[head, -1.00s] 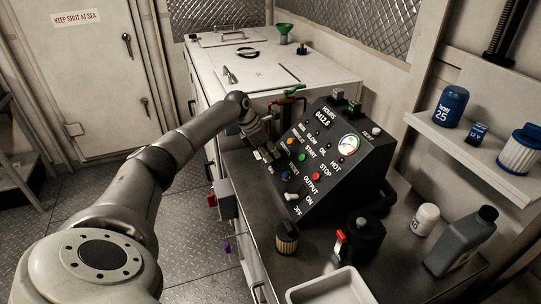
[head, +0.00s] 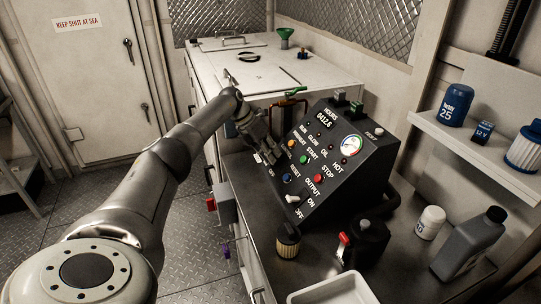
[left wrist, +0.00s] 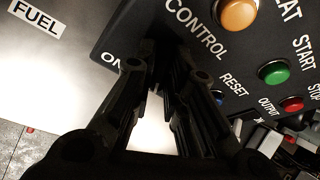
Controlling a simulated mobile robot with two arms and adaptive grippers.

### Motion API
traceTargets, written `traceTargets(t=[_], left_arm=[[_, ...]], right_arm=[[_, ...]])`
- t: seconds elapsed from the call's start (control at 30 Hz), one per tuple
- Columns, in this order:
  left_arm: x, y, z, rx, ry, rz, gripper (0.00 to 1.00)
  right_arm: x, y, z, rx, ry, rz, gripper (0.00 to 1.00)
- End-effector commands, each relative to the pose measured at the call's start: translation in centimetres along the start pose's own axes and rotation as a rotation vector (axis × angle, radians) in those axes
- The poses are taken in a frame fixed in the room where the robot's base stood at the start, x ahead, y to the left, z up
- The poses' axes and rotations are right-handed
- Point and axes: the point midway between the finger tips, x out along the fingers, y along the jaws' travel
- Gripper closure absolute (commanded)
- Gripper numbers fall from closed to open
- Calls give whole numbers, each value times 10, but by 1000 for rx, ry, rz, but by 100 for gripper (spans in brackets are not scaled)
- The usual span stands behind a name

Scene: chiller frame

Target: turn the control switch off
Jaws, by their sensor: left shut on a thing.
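The black control panel (head: 345,175) stands tilted on the bench, with a gauge, coloured buttons and labels. My left gripper (head: 272,155) is at the panel's left side, in front of the control switch spot. In the left wrist view my left gripper (left wrist: 165,55) is shut on the control switch, just below the CONTROL label (left wrist: 195,30). The switch itself is hidden by the fingers, and its position cannot be told. The ON label shows left of the fingers. The white output switch (head: 292,199) is lower on the panel. My right gripper is not in view.
An orange button (left wrist: 236,14), a green start button (left wrist: 274,72) and a red stop button (left wrist: 291,104) sit close right of the fingers. A filter (head: 287,240), a black can (head: 370,240) and a white tray (head: 328,289) stand in front of the panel.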

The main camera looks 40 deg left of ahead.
Motion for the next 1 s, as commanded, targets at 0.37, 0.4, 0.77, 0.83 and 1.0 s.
traceTargets(t=[0.37, 0.4, 0.77, 0.83, 1.0], left_arm=[[0, 0, 0, -12, -1, -3, 100], [0, 0, 0, -12, -1, -3, 100], [0, 0, 0, -10, 0, -3, 65], [0, 0, 0, -10, 0, -3, 65], [-6, 0, 0, -9, -1, -2, 65]], right_arm=[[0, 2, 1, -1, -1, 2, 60], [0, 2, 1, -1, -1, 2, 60], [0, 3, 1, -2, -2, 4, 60], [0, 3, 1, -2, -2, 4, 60], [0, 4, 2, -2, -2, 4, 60]])
